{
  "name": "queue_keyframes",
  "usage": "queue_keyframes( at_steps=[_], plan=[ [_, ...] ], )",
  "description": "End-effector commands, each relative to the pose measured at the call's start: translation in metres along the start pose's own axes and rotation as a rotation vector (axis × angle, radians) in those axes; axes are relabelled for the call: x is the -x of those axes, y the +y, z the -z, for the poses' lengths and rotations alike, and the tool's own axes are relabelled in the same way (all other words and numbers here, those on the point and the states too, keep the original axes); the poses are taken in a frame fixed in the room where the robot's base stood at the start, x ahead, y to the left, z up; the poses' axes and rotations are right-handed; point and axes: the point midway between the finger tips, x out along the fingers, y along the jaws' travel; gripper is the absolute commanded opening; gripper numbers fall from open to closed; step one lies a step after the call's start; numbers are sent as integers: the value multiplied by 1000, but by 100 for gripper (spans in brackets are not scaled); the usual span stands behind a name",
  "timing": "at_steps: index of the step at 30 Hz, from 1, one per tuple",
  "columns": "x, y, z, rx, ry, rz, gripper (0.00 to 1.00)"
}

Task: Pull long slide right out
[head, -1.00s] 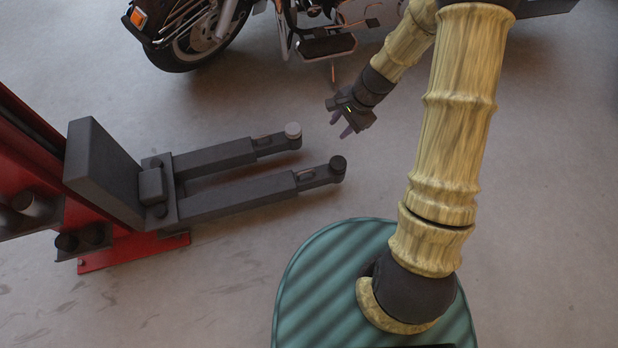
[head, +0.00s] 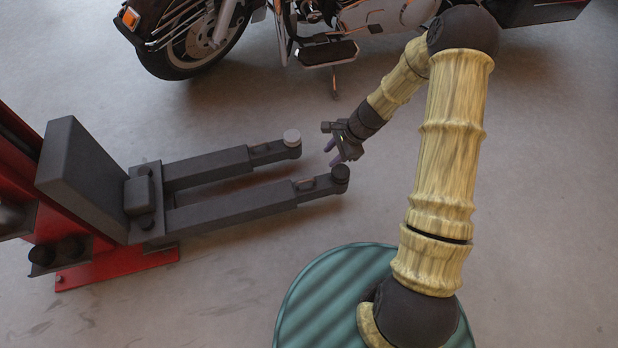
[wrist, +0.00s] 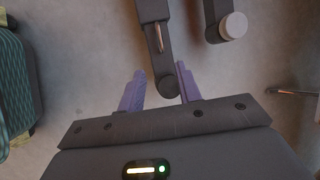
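The lift has two dark grey arms with sliding end pieces. The nearer slide (head: 317,186) ends in a dark round pad (head: 340,173). The farther slide (head: 272,152) ends in a pale round pad (head: 291,137). My gripper (head: 332,152) is open, close to the dark pad and just above it in the head view. In the wrist view, the purple fingers of my gripper (wrist: 160,88) are apart, with the dark pad (wrist: 167,86) appearing between their tips. Whether they touch it cannot be told. The pale pad (wrist: 234,25) lies to the upper right there.
The red lift column (head: 110,268) with a dark upright plate (head: 80,170) stands at the left. A motorcycle (head: 200,45) is parked behind, its side stand (head: 334,82) on the floor.

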Motion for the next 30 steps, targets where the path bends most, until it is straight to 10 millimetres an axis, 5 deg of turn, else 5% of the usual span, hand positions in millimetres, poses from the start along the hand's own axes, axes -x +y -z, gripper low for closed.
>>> queue_keyframes(
  at_steps=[24,30],
  plan=[
    [-142,1,2,2,0,-1,34],
    [-165,1,1,1,-1,-1,34]
  ],
)
